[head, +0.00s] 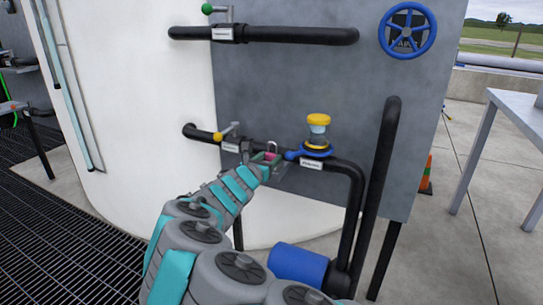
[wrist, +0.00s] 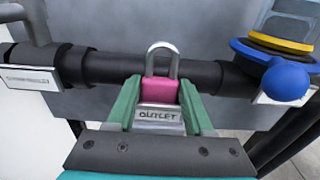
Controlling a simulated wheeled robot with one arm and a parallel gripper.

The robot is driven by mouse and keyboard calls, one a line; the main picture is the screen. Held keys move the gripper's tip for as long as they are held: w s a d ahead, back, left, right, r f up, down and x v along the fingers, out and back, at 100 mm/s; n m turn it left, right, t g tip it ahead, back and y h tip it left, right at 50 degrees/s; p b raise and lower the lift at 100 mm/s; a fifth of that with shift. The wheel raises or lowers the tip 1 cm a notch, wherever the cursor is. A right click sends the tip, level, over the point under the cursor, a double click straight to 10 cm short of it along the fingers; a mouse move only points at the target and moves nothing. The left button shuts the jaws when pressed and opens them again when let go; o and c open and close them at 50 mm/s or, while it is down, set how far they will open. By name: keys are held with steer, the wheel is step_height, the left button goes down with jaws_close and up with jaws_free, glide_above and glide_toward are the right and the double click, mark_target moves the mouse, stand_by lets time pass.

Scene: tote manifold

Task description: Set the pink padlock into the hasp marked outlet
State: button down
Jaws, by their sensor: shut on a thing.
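The pink padlock (wrist: 159,90) is upright between the green fingers of my gripper (wrist: 160,88), with its grey shackle pointing up in front of the black pipe. My gripper is shut on its body. A metal hasp plate marked OUTLET (wrist: 157,115) shows between the fingers, just below the padlock on the near side. Whether the shackle passes through any part of the hasp cannot be told. In the head view the padlock (head: 270,156) is a small pink patch at the end of my arm, and my gripper (head: 268,160) partly hides the hasp.
A yellow-handled valve (head: 228,131) is left of my gripper on the lower pipe. A blue valve with a yellow cap (head: 318,121) is close on the right. A green-knobbed lever (head: 207,9) and a blue handwheel (head: 408,31) are higher on the grey panel (head: 290,80).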

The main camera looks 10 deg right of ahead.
steer(key=shift+c, duration=1)
jaws_free()
steer(key=v, duration=0.7)
steer(key=shift+s+a, duration=0.25)
steer(key=shift+s, duration=0.1)
